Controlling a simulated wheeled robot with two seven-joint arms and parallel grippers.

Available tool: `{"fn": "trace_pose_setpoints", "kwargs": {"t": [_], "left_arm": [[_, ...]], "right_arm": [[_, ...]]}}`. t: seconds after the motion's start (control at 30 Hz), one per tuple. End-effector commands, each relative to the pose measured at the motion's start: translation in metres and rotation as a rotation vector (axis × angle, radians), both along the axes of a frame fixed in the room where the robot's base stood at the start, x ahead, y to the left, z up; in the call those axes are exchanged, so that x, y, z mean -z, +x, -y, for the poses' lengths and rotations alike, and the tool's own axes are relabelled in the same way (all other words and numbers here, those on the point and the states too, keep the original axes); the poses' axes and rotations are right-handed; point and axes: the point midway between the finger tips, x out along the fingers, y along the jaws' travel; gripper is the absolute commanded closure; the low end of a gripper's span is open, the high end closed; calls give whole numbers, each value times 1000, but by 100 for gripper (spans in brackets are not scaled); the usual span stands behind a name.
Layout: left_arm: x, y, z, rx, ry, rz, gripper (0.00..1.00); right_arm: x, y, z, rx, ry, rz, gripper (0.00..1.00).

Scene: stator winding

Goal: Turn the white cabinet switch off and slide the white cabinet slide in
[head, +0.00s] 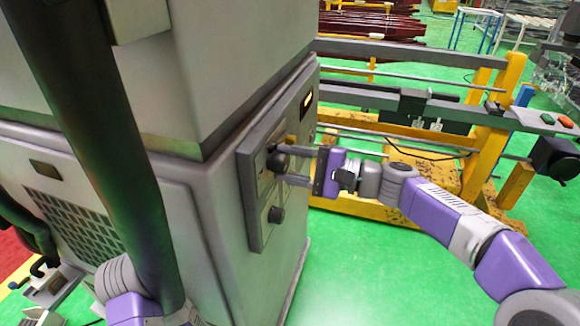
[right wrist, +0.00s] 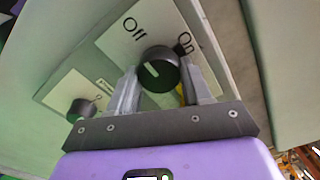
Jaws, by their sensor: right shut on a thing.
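The white cabinet (head: 215,195) stands at left and centre in the head view, with a grey control panel (head: 256,215) on its right-hand face. Its switch is a round dark knob (right wrist: 158,70) with a white mark, beside the printed words "Off" and "On" in the right wrist view. The white mark lies on the knob's left part, on the "Off" side. My right gripper (head: 287,166) is at this upper knob, its fingers on either side and shut on it. I cannot make out the cabinet slide. My left gripper is not in view.
A second, smaller dark knob (head: 275,214) sits lower on the panel. A lit display (head: 307,101) is above. A yellow and grey frame (head: 487,130) with rails stands behind my right arm. Green floor (head: 370,270) is clear right of the cabinet.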

Motion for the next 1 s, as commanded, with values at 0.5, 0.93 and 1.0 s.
{"fn": "trace_pose_setpoints", "kwargs": {"t": [0.5,0.93,1.0], "left_arm": [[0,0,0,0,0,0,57],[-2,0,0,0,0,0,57],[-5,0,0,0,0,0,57]], "right_arm": [[0,0,0,0,-4,5,28],[-1,-3,12,3,-3,4,26],[-1,-6,23,5,-4,4,26]]}}
